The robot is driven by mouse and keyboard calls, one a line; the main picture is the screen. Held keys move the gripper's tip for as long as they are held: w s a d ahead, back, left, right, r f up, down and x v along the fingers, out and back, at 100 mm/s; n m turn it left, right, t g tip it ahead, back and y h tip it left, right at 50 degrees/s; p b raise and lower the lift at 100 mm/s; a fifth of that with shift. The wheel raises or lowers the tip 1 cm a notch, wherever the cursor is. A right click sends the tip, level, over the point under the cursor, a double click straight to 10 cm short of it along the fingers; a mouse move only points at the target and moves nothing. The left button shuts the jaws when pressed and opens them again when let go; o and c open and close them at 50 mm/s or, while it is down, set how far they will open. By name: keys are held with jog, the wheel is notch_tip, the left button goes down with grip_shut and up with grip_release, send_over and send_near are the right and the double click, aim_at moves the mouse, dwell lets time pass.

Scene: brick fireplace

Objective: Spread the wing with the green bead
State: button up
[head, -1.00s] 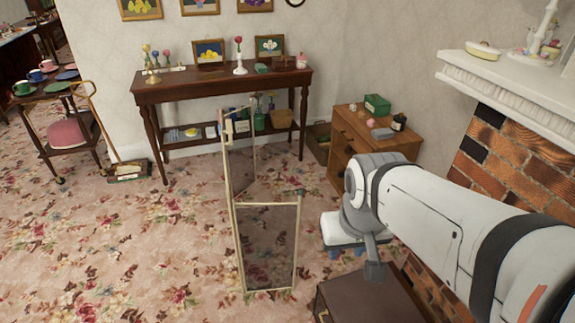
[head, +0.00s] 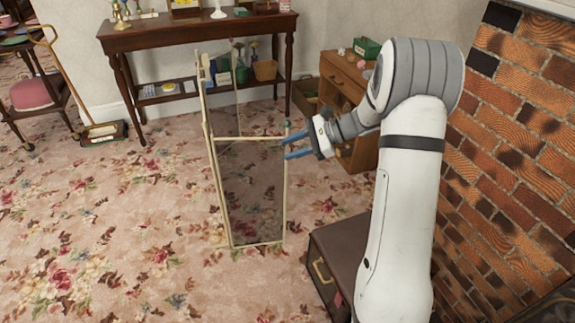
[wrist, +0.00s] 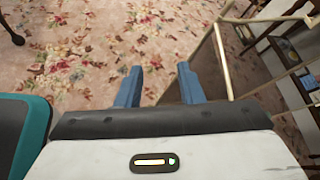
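The folding screen (head: 213,165) has a thin cream-brass frame and dark see-through panels, and stands upright on the carpet. Its near wing (head: 252,190) faces me, with a small green bead (head: 287,124) at the top of its right post. My gripper (head: 287,147) is open, its blue fingers pointing left close to that post, just below the bead. In the wrist view my gripper (wrist: 160,88) shows carpet between its fingers, and a screen post (wrist: 224,62) stands just right of the right finger. I cannot tell whether they touch. The bead is not clear in that view.
A brown trunk (head: 330,255) lies below my arm, beside the brick fireplace (head: 520,150). A wooden cabinet (head: 345,75) and a dark console table (head: 180,38) stand behind the screen. The carpet left of the screen is open.

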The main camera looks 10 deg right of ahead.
jog(key=w+d+f+m+t+y+b, duration=0.1)
jog(key=w+d+f+m+t+b, duration=0.4)
jog(key=f, duration=0.4)
jog(key=w+d+f+m+t+y+b, duration=0.2)
jog(key=w+d+f+m, duration=0.25)
jog(key=w+f, duration=0.45)
jog(key=b+x, duration=0.2)
jog(key=x, duration=0.4)
jog(key=shift+s+a+t, duration=0.2)
jog(key=shift+a+t, duration=0.1)
jog(key=shift+a, duration=0.05)
jog(key=shift+f+n, duration=0.15)
jog(key=shift+n, duration=0.1)
jog(key=shift+c, duration=0.3)
grip_shut()
